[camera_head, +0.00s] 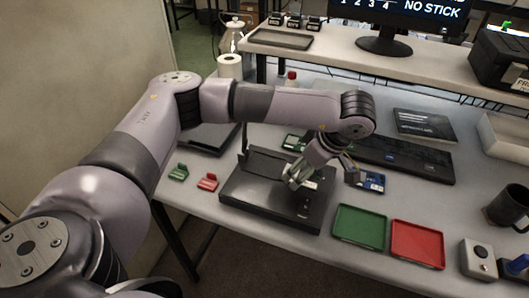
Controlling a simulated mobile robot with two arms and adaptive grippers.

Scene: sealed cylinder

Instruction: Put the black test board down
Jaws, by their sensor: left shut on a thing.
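My left gripper (303,183) reaches down from the arm above the desk. It is shut on a small dark thing at its fingertips, which I take to be the black test board (304,202). The fingers hide much of it, and its outline merges with the black fixture below. The black flat fixture (249,187) lies near the desk's front edge, with a thin upright post at its back left. The gripper is over its right half. I cannot tell whether the held thing touches the fixture. My right gripper is not in view.
A green tray (359,227) and a red tray (417,243) lie right of the fixture. Small green (178,173) and red (208,182) pieces lie left. A mug (508,206) stands right.

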